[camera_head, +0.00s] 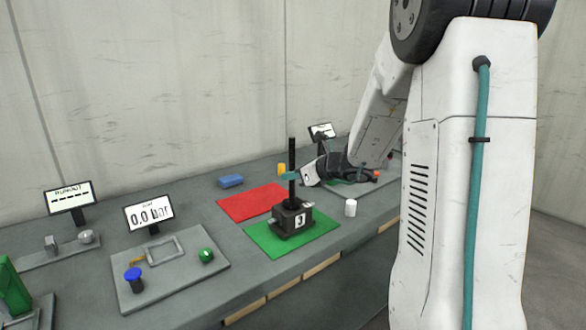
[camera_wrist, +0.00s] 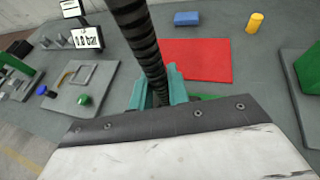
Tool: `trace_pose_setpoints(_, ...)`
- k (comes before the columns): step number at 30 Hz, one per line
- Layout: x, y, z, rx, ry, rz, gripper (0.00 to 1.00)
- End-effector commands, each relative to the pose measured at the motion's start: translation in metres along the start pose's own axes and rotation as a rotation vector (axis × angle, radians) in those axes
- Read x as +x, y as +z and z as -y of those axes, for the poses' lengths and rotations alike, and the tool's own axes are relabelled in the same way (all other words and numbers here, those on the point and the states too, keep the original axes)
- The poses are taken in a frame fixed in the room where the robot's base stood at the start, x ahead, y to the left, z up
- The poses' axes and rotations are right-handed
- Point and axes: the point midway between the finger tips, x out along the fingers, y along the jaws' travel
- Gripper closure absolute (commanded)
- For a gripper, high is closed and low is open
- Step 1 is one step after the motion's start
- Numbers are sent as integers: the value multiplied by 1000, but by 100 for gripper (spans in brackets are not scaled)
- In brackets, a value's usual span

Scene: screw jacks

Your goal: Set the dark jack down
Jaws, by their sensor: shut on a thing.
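The dark jack (camera_head: 293,219) is upright over the green mat (camera_head: 262,241), with a tall black threaded screw (camera_head: 292,160) and a label marked 3 on its base. In the head view its base appears to rest on the mat, but a small gap cannot be ruled out. My gripper (camera_head: 291,176) has teal fingers shut on the screw, above the base. In the wrist view the screw (camera_wrist: 140,45) stands between the teal fingers (camera_wrist: 158,92); the jack's base is hidden below my gripper.
A red mat (camera_head: 252,202) lies behind the green one. A blue block (camera_head: 230,181), a yellow cylinder (camera_head: 281,169) and a white cylinder (camera_head: 350,208) stand nearby. A panel with a 0.0 bar display (camera_head: 149,212), blue knob and green knob (camera_head: 206,255) is on the left.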

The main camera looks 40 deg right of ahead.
Motion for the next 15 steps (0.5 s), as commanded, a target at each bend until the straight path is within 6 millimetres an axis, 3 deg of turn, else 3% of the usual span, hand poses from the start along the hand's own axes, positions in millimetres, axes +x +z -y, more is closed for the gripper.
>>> trace_pose_setpoints(15, 2, -2, 1, -4, -2, 8, 100)
